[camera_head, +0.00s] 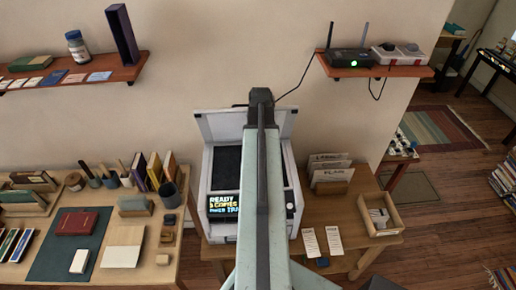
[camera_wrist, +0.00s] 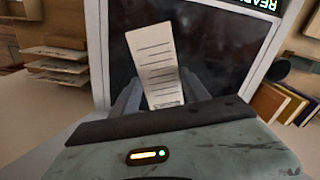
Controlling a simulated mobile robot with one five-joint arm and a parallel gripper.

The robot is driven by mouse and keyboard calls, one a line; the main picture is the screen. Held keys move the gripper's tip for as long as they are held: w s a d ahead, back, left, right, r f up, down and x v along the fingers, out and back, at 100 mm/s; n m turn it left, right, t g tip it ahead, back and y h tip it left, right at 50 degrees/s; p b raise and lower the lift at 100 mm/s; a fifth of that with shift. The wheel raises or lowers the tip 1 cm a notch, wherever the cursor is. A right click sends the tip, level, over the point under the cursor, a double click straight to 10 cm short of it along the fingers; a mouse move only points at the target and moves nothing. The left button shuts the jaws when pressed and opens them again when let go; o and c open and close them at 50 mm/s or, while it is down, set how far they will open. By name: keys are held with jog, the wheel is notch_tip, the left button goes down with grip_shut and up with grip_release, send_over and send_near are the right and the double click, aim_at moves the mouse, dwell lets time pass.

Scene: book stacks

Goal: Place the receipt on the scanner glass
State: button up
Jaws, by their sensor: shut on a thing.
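The receipt (camera_wrist: 156,68), a white paper strip with dark printed lines, stands out from between the fingers of my gripper (camera_wrist: 158,96) in the wrist view. My gripper is shut on its near end. Behind it is the dark scanner glass (camera_wrist: 195,40); I cannot tell whether the receipt touches the glass. In the head view the white scanner (camera_head: 222,225) has its lid (camera_head: 215,125) raised and part of the glass (camera_head: 226,168) showing. My arm covers the scanner's right half and hides my gripper and the held receipt there. The scanner's display (camera_head: 222,204) is lit and reads "READY".
Two printed slips (camera_head: 311,242) lie on the scanner table, with a card rack (camera_head: 330,174) and a wooden box (camera_head: 380,214) at the right. A crowded desk (camera_head: 150,272) stands at the left. Wall shelves (camera_head: 110,76) hang above.

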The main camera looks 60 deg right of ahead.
jog(key=shift+s+f+b, duration=0.1)
jog(key=shift+f+b, duration=2.7)
jog(key=shift+f, duration=0.3)
jog(key=shift+f+b, duration=0.6)
jog(key=o, duration=1.5)
jog(key=shift+r, duration=0.15)
